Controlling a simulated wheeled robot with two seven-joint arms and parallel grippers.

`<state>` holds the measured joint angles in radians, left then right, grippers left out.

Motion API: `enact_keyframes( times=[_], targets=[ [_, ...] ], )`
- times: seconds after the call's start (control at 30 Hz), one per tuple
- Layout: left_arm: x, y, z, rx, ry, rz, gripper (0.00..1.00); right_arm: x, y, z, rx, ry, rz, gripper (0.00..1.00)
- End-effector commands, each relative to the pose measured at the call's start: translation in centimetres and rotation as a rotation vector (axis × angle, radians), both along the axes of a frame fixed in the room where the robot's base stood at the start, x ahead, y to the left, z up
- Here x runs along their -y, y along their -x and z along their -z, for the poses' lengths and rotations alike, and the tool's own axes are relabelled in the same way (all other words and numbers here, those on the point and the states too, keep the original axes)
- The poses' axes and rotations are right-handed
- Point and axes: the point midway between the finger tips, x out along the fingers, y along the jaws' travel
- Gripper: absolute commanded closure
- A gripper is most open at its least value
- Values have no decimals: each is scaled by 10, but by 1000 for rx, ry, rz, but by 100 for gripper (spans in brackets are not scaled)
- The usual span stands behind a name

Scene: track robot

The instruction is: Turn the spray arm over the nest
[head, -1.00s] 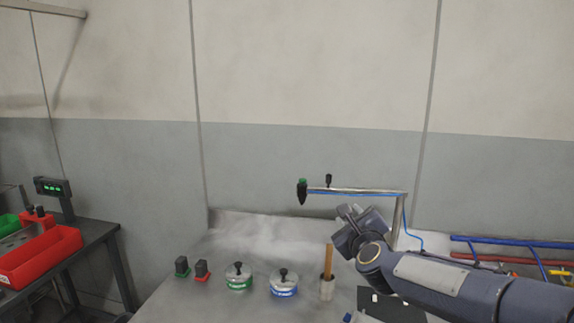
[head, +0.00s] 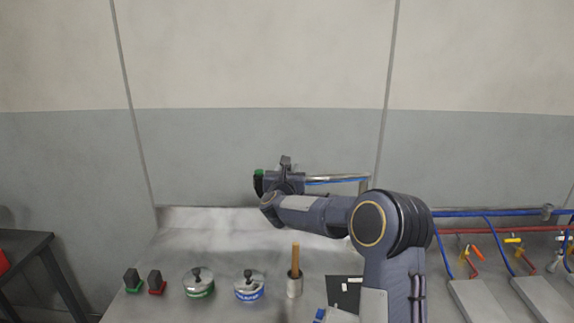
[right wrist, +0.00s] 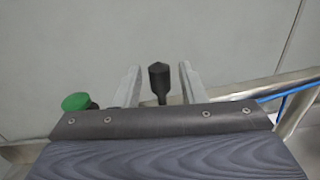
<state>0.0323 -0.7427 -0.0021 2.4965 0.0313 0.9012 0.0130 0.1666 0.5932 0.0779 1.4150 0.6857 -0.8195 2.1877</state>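The spray arm (head: 338,180) is a horizontal metal pipe with a blue hose along it. It stands at the back of the steel table and points left. Its green-capped nozzle (head: 259,178) at the left end is partly hidden by my right gripper (head: 286,163). In the right wrist view, the arm's black knob (right wrist: 159,80) stands between the two fingers of my right gripper (right wrist: 160,88), with a gap on each side. The green cap (right wrist: 76,102) shows left of the fingers. My left gripper is not in view. I cannot make out a nest with certainty.
On the table stand a green-banded lidded pot (head: 198,283), a blue-banded pot (head: 249,286) and a cup with a wooden stick (head: 295,284). Pipes with coloured valves (head: 474,252) are at right.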

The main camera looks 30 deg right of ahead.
Motion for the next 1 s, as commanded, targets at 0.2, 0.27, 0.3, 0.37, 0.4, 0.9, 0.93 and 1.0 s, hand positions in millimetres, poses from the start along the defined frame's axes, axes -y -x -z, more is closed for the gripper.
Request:
enact_keyframes(
  times=[0.2,0.27,0.3,0.37,0.4,0.9,0.93,1.0],
  targets=[
    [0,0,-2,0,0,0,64,3,-4,1,-1,-1,-1,63],
    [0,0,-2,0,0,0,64,3,-4,1,-1,-1,-1,63],
    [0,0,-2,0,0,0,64,3,-4,1,-1,0,-2,63],
    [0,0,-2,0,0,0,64,3,-4,1,-1,0,-2,68],
    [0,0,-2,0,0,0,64,3,-4,1,-1,0,-2,74],
    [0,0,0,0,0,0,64,2,-3,1,-1,-1,-4,100],
    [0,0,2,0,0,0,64,2,-3,2,-1,-1,-6,100],
    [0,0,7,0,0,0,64,2,-1,3,0,-1,-13,100]
  ],
)
